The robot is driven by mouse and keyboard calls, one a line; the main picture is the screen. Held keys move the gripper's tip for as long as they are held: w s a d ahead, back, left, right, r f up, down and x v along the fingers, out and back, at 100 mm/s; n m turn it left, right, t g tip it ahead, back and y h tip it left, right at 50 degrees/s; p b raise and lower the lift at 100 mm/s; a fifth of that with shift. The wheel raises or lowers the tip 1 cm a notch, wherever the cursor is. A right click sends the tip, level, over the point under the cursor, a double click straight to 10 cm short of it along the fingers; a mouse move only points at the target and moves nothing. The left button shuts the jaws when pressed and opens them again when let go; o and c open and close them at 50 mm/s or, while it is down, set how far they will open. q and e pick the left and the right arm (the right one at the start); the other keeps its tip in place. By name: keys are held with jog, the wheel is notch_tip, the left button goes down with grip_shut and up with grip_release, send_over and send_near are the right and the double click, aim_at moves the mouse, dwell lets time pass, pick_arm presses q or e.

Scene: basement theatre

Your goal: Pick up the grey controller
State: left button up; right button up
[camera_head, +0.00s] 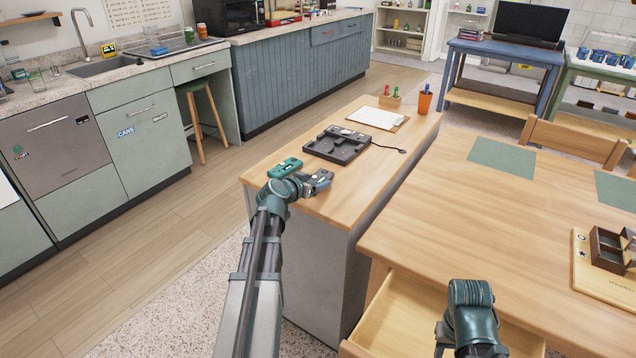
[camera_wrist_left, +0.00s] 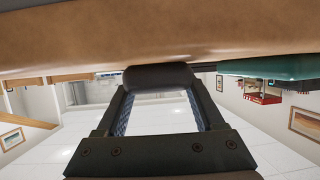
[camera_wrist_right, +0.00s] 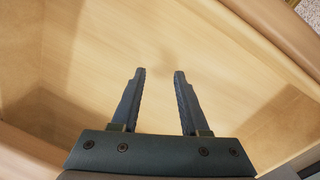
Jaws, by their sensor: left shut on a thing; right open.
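The grey controller (camera_head: 322,178) is at the front end of the narrow wooden-topped cabinet (camera_head: 345,205). My left gripper (camera_wrist_left: 159,80) is shut on it. In the left wrist view its dark rounded end (camera_wrist_left: 160,76) sits between the fingertips, close to the wooden top; I cannot tell if it touches the wood. A green controller (camera_head: 285,167) lies just left of it, and also shows in the left wrist view (camera_wrist_left: 270,67). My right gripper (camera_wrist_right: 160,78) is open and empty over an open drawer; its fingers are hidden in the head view.
A black tray-like dock (camera_head: 339,146) with a cable, a clipboard (camera_head: 377,117) and an orange cup (camera_head: 424,102) stand farther back on the cabinet. The open wooden drawer (camera_head: 400,310) juts from the table (camera_head: 480,215) at right. Floor is clear at left.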

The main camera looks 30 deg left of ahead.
aim_at(316, 181)
pick_arm(q)
jog(key=c, duration=0.3)
jog(key=shift+r, duration=0.1)
notch_tip(316, 181, up, 10)
jog(key=p, duration=1)
jog(key=shift+r, duration=0.1)
pick_arm(e)
notch_tip(316, 181, up, 10)
jog(key=shift+r, duration=0.2)
